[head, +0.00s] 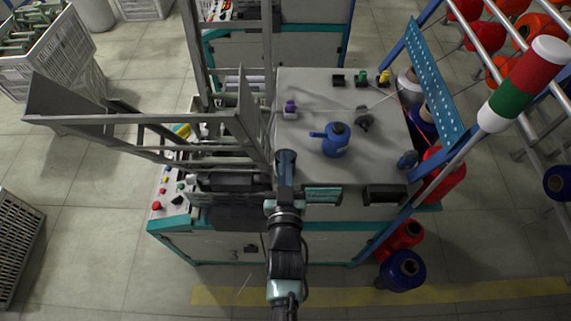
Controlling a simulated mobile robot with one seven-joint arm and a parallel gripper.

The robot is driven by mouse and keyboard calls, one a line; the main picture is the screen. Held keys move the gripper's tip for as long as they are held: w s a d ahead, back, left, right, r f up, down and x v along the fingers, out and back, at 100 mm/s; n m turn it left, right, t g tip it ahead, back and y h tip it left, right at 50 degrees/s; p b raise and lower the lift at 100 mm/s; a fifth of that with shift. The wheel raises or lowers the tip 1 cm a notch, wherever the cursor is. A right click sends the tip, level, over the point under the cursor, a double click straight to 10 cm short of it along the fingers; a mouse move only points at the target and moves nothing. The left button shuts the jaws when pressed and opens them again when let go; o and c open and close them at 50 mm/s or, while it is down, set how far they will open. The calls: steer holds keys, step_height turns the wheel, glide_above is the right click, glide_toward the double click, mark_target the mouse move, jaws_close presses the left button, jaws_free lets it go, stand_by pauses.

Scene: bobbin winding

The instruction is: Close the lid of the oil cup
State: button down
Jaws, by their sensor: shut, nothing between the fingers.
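My gripper (286,156) is at the front left of the machine's grey top, seen from above and shut with nothing visible in it. A blue can-like vessel (335,143) with a side spout and a dark round top stands on the machine top, to the right of my gripper and apart from it. A small purple-topped fitting (290,107) sits beyond my gripper. I cannot tell for certain which of these is the oil cup, nor see how its lid stands.
Grey metal frames (150,120) rise close on the left of my arm. A dark grey fitting (364,119) and small green (363,77) and yellow (384,77) parts sit farther back. A perforated blue bar (434,85) and striped signal lamp (523,84) stand right. Machine top between is fairly clear.

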steer(key=shift+s+f, duration=0.3)
steer(key=shift+f, duration=0.35)
steer(key=shift+f, duration=0.1)
steer(key=f+t+b, duration=0.2)
steer(key=b, duration=0.6)
steer(key=s+f+t+b, duration=0.1)
steer(key=f+t+b, duration=0.1)
steer(key=b, duration=0.7)
steer(key=shift+s+t+b, duration=0.1)
steer(key=shift+t+b, duration=0.2)
steer(key=shift+r, duration=0.35)
